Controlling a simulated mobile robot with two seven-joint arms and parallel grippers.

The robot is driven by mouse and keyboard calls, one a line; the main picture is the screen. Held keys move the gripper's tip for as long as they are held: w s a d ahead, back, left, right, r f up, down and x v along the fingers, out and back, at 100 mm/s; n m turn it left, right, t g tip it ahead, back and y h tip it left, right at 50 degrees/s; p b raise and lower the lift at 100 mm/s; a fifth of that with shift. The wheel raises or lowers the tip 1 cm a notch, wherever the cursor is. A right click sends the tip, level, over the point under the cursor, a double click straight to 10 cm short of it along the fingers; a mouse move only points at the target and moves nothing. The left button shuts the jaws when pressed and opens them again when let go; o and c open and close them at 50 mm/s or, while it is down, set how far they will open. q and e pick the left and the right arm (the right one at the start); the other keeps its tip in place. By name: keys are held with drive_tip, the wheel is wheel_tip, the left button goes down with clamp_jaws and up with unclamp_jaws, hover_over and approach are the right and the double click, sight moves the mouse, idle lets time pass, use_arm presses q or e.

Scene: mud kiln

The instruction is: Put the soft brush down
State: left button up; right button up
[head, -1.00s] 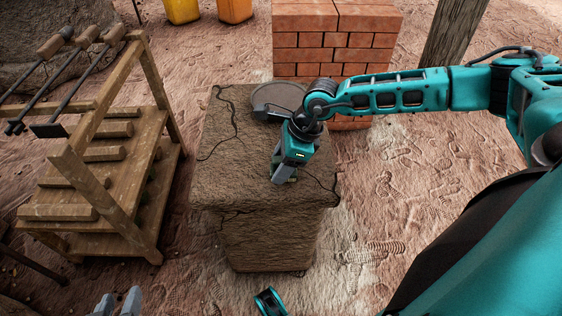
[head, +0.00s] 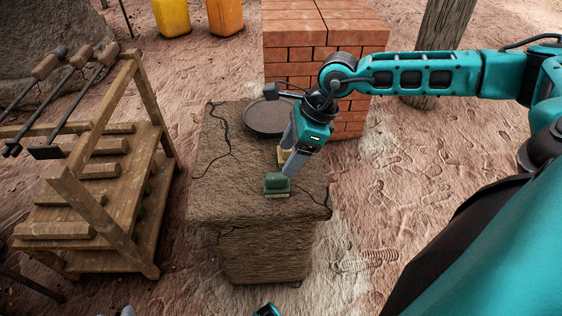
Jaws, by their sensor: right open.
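The soft brush (head: 277,183) is a small green block with a pale lower edge. It rests on top of the cracked mud block (head: 218,190), near its front right part. My right gripper (head: 287,159) is open over the block top, with one finger close to the brush and the other behind it. I cannot tell whether the near finger touches the brush. A small tan patch shows between the fingers; I cannot tell what it is.
A dark round plate (head: 266,117) lies at the back of the mud block. A red brick stack (head: 318,38) stands behind it. A wooden rack (head: 105,190) with long-handled tools stands to the left. Yellow and orange containers (head: 171,17) stand at the back. The block's left top is clear.

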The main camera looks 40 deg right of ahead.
drive_tip(key=s+a+r+m+t+y, duration=0.1)
drive_tip(key=a+r+m+t+y, duration=0.25)
drive_tip(key=a+m+y, duration=0.6)
drive_tip(key=a+r+m+t+y, duration=0.2)
drive_tip(key=a+r+m+y, duration=0.25)
drive_tip(key=a, duration=0.95)
drive_tip(key=w+d+f+m+t+h, duration=0.1)
drive_tip(key=d+f+m+t+h, duration=0.25)
drive_tip(key=m, duration=0.65)
drive_tip(key=w+d+f+m+t+h, duration=0.15)
drive_tip(key=m+t+h, duration=0.35)
drive_tip(key=m, duration=0.5)
drive_tip(key=s+d+f+m+g+h, duration=0.2)
drive_tip(key=s+f+m+h, duration=0.1)
drive_tip(key=s+f+m, duration=0.1)
drive_tip(key=s+d+f+m+g+h, duration=0.2)
drive_tip(key=s+f+m, duration=0.3)
drive_tip(key=f, duration=0.4)
drive_tip(key=shift+s+d+f+m+g+h, duration=0.15)
drive_tip(key=shift+d+f+m+g+h, duration=0.2)
drive_tip(key=shift+m+g+h, duration=0.4)
